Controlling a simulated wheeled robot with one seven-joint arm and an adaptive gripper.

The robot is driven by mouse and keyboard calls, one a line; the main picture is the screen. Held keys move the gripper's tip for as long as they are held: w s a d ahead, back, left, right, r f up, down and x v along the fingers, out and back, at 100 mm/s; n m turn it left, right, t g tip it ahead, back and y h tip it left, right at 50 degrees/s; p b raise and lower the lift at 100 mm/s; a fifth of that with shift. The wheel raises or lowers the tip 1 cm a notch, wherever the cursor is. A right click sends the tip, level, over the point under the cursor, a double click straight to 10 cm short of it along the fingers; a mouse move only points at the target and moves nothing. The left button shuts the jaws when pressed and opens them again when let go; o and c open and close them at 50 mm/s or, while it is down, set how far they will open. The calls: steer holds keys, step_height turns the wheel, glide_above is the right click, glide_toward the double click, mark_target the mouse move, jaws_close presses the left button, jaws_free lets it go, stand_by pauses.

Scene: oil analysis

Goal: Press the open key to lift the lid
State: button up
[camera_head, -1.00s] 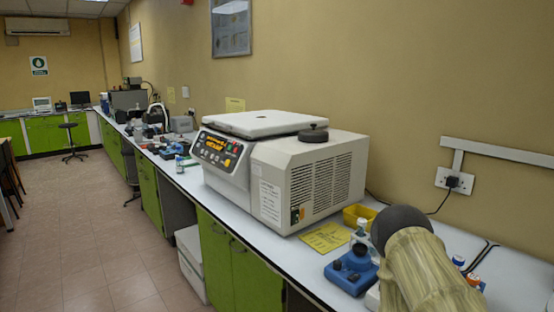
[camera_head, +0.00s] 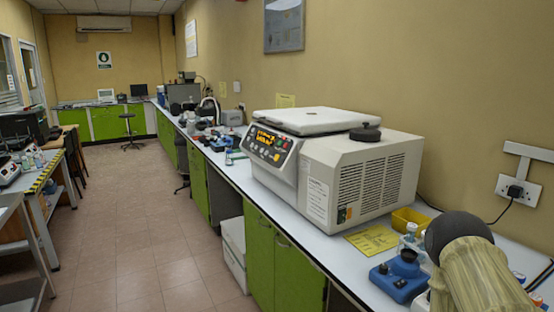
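The centrifuge (camera_head: 345,165) is a large cream benchtop box with a slatted vent on its side. Its white lid (camera_head: 315,120) lies flat on top and looks closed. A sloped dark control panel (camera_head: 269,145) with an orange display and several coloured keys is on its left-facing front. The keys are too small to tell which one is the open key. My gripper is not in view.
A blue device (camera_head: 400,278), a yellow card (camera_head: 372,239) and a yellow tray (camera_head: 409,219) are right of the centrifuge. Small instruments crowd the bench beyond it. A large ribbed shape covers the lower right; I cannot tell what it is. The floor aisle (camera_head: 150,220) is clear.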

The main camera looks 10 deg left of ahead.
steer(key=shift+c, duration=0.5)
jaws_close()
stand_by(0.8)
